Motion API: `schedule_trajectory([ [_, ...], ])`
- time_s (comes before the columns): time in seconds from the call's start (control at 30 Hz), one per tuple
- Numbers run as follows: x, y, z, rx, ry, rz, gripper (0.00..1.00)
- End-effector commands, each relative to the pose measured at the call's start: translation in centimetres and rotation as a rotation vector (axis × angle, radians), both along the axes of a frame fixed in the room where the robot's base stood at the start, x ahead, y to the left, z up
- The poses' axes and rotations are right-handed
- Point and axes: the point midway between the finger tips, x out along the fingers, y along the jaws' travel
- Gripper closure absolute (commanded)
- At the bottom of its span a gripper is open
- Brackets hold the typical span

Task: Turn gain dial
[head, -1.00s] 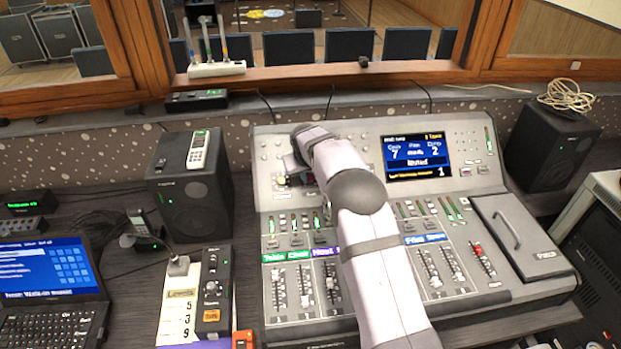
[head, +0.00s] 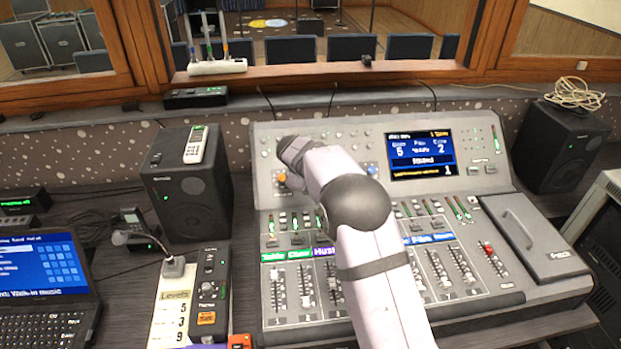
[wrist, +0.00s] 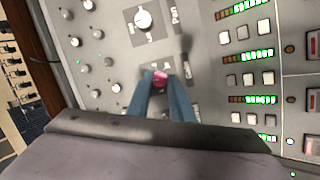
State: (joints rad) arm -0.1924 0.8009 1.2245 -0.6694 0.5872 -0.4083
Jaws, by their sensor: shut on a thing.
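The grey mixing console (head: 262,300) fills the middle of the head view. My arm reaches over it to the upper left panel, where my gripper (wrist: 160,82) points down at the dials. In the wrist view its two blue fingers are shut on a red-topped dial, the gain dial (wrist: 160,77). In the head view an orange knob (head: 282,177) shows beside my wrist, and my arm hides the fingertips. The console screen (head: 422,155) shows a 5 at left and a 2 at right; its small labels are blurred.
A larger white knob (wrist: 143,18) with marks around it stands near the gripped dial. A blue knob (head: 372,170) is right of my arm. Small knobs (wrist: 97,34) and lit meters (wrist: 252,99) flank the fingers. A black speaker (head: 187,195) stands left of the console.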

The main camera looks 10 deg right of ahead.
Motion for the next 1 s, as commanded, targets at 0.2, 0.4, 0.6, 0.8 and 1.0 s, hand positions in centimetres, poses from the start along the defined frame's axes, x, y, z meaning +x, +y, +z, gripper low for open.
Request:
schedule_trajectory([
  [0.2, -0.14, 0.05, -0.38, -0.136, -0.001, 0.156, 1.00],
  [0.4, -0.24, 0.03, -0.42, -0.249, -0.001, 0.284, 1.00],
  [0.6, -0.30, -0.01, -0.40, -0.334, -0.002, 0.382, 1.00],
  [0.8, -0.33, -0.04, -0.35, -0.386, -0.001, 0.440, 1.00],
  [1.0, -0.33, -0.05, -0.30, -0.407, -0.001, 0.464, 1.00],
])
